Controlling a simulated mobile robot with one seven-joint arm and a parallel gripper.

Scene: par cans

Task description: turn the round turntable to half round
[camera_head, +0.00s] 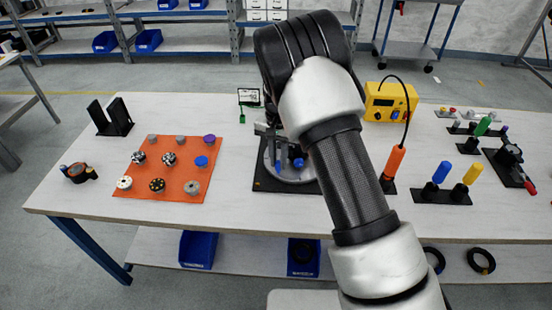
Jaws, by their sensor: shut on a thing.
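The round turntable (287,178) is a grey disc on a black base plate (268,186), near the middle of the bench. Blue-topped pieces (299,163) stand on it. My gripper (268,140) is at the turntable's far left side, mostly behind my arm. It is shut on a part of the turntable; the exact grip is hard to make out. My arm hides the turntable's right side and much of the gripper.
An orange mat (130,187) with several small round parts lies to the left. The front bench edge is clear.

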